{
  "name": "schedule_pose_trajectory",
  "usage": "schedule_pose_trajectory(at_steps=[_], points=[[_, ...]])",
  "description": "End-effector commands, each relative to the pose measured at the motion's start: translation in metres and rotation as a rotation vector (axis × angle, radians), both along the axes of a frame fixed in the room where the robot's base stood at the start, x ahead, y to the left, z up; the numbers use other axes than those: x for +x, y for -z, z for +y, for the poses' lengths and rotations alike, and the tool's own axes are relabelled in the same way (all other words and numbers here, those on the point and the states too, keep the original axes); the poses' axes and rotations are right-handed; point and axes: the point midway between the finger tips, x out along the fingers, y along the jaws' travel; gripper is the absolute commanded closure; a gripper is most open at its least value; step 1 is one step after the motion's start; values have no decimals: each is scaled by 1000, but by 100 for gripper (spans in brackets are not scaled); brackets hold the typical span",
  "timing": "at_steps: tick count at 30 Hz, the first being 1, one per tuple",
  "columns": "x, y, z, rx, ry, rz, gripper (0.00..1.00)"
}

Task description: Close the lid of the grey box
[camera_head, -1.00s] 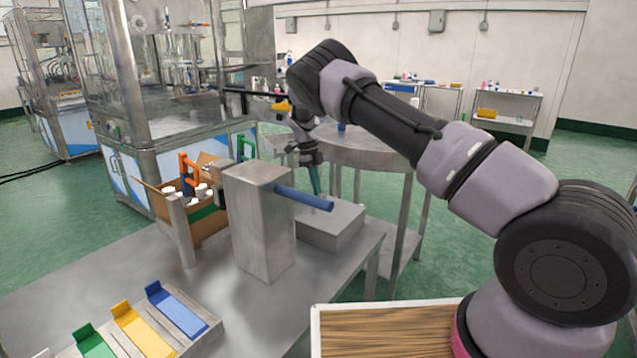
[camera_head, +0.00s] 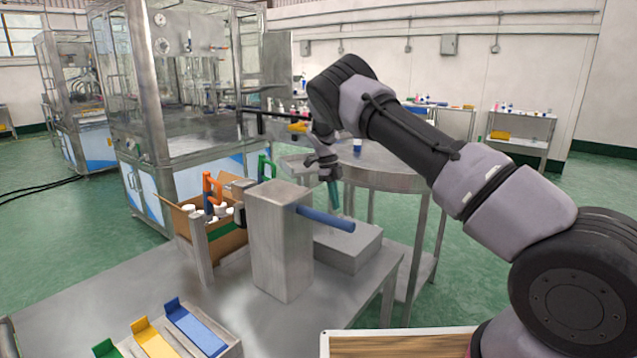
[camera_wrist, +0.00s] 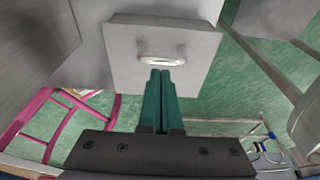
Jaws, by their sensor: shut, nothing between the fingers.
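The grey box (camera_head: 350,247) sits at the right end of the steel table, behind the blue rod. Its top looks flat and level in the head view; I cannot tell whether the lid is fully seated. The wrist view shows a flat grey panel of the box (camera_wrist: 125,65) with a pale metal handle (camera_wrist: 162,59). My gripper (camera_head: 334,206) points down over the box's far side with its green fingers together and empty. In the wrist view my gripper's fingertips (camera_wrist: 160,74) are just below the handle; contact cannot be told.
A grey metal block (camera_head: 280,245) with a blue rod (camera_head: 327,219) stands left of the box, the rod reaching over its near side. An open cardboard carton (camera_head: 228,243) of white-capped bottles is further left. A round steel table (camera_head: 385,178) stands behind.

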Motion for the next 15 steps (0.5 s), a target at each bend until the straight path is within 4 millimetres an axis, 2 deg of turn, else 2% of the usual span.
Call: schedule_pose_trajectory(at_steps=[1, 2, 15], points=[[2, -10, -10, 1, 4, -2, 100], [3, -15, -11, 1, 4, -2, 100], [29, -78, 28, 0, 0, -1, 100]])
